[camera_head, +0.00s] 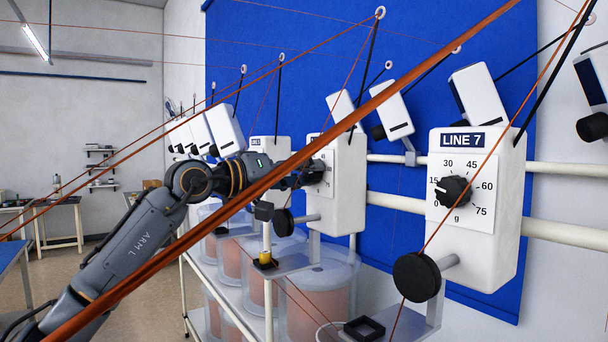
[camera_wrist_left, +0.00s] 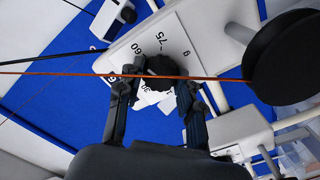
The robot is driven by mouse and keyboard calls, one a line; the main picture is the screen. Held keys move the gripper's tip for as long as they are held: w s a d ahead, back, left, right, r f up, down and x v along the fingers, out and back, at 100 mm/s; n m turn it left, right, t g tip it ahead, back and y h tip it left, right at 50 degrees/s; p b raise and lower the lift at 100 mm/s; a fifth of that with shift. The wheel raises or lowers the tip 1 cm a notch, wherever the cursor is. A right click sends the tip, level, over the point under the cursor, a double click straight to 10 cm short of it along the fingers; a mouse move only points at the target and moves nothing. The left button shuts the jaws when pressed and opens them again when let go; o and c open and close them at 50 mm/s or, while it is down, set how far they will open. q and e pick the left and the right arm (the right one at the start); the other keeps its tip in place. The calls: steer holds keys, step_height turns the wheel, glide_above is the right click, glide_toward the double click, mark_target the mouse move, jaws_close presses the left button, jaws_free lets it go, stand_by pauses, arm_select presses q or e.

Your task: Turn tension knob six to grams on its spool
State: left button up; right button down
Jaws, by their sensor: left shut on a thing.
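The tension unit left of LINE 7 is a white box (camera_head: 346,190) with a dial; its name plate is mostly hidden. Its black knob (camera_wrist_left: 158,68) shows in the left wrist view, with printed numbers around it, 60 and 75 among them. My left gripper (camera_head: 308,174) reaches this dial from the left. In the left wrist view the two fingers of my left gripper (camera_wrist_left: 157,88) stand on either side of the knob, shut on it. The knob's pointer cannot be made out. A rust-coloured thread crosses in front of the knob. My right gripper is not in view.
The LINE 7 unit (camera_head: 470,225) stands at the right with its own knob (camera_head: 453,191) and a black disc (camera_head: 417,277). Rust-coloured threads cross the space before my arm. Spools in clear tubs (camera_head: 322,300) stand below. A blue panel (camera_head: 300,60) is behind.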

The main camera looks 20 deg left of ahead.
arm_select(q)
steer(key=o, duration=1.2)
steer(key=shift+f, duration=0.1)
steer(key=shift+c, duration=0.2)
steer(key=shift+s+a, duration=0.1)
steer(key=v, duration=1.1)
steer(key=shift+s+a, duration=0.25)
steer(key=shift+s, duration=0.05)
